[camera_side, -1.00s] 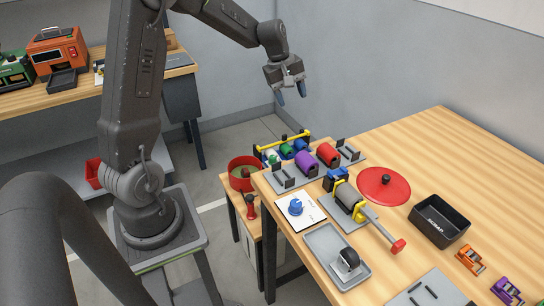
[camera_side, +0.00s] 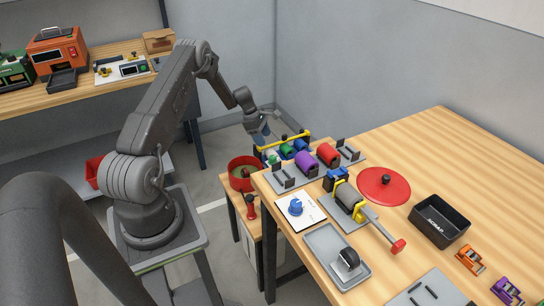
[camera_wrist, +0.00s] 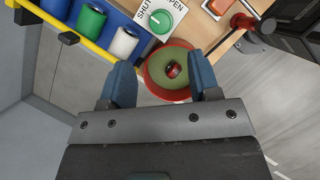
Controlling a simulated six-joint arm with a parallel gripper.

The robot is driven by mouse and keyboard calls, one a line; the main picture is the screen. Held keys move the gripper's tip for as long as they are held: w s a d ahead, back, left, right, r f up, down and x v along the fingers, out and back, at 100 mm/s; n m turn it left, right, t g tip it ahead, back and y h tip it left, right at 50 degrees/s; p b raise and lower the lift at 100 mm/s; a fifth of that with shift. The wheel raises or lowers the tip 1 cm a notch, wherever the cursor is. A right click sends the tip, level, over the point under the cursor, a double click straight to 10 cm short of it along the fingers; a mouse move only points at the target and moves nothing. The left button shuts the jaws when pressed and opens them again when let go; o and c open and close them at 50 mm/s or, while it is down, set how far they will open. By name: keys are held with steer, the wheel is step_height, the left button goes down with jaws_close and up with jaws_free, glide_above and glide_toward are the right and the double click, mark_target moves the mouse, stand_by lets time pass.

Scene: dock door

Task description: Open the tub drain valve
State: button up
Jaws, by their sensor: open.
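A green round knob (camera_wrist: 162,21) with a light mark sits on a white plate labelled SHUT and OPEN, at the top of the wrist view. I cannot tell which word its mark points to. Beside it is a round red tub (camera_wrist: 148,84) with a green inside and a dark red object (camera_wrist: 174,71) in it. The tub also shows in the side view (camera_side: 232,176), on the low wooden stand. My gripper (camera_wrist: 162,76) is open and empty, its blue fingers apart above the tub area. It also shows in the side view (camera_side: 260,134). The knob cannot be made out there.
A yellow rail (camera_wrist: 62,34) and a blue rack with coloured spools (camera_wrist: 90,22) lie left of the knob. A red-handled tool (camera_wrist: 242,21) stands to the right of the tub. The large wooden table (camera_side: 440,140) holds a blue knob (camera_side: 296,207) on a white card.

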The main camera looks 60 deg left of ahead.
mark_target(272, 157)
steer(key=x, duration=0.9)
steer(key=shift+w+d+f, duration=0.15)
steer(key=shift+f, duration=0.15)
steer(key=c, duration=0.9)
